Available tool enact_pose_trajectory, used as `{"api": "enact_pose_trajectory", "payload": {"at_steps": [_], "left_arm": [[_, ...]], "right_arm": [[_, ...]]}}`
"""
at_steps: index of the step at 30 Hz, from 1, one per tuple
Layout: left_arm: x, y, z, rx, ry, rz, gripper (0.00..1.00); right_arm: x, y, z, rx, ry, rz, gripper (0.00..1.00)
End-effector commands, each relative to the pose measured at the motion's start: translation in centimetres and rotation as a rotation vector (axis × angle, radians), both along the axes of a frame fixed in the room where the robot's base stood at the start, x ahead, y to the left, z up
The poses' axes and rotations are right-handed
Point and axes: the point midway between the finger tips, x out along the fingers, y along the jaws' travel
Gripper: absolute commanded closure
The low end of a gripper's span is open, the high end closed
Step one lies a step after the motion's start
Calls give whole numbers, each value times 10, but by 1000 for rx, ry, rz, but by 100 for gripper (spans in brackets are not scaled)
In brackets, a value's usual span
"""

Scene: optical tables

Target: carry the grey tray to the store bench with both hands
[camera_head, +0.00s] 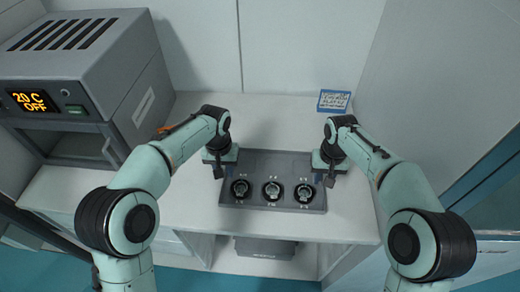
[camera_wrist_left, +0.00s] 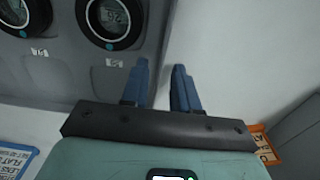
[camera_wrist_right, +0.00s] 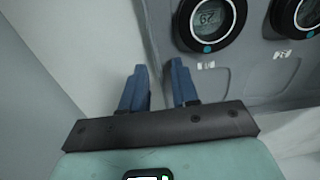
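The grey tray (camera_head: 262,163) sits on the white bench, with three round dark gauges (camera_head: 272,190) in a row along its front. My left gripper (camera_head: 217,172) is at the tray's left edge. In the left wrist view its fingers (camera_wrist_left: 160,66) are parted, one on each side of the tray's side wall, with a gap showing between them. My right gripper (camera_head: 330,176) is at the right edge. In the right wrist view its fingers (camera_wrist_right: 158,66) are likewise parted around the opposite wall. The fingertips' exact depth at the wall is hard to tell.
A grey oven (camera_head: 85,85) reading "20 C OFF" stands at the left of the bench. A blue-edged label card (camera_head: 334,100) lies at the back right. Walls close off the back and right. A grey box (camera_head: 265,247) sits in the shelf space below.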

Motion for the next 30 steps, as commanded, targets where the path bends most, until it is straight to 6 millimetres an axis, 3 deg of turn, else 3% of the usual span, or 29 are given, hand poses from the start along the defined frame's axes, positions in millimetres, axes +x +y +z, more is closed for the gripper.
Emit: {"api": "enact_pose_trajectory", "payload": {"at_steps": [15, 23, 30], "left_arm": [[-1, -1, 97, -2, -4, -1, 71], [-2, -1, 116, -1, -1, -1, 71], [-2, -1, 117, -1, 0, -1, 71]], "right_arm": [[0, 0, 0, -1, 0, -1, 71], [0, 0, 4, 0, -1, 0, 71], [0, 0, 43, 1, -5, -1, 71]]}}
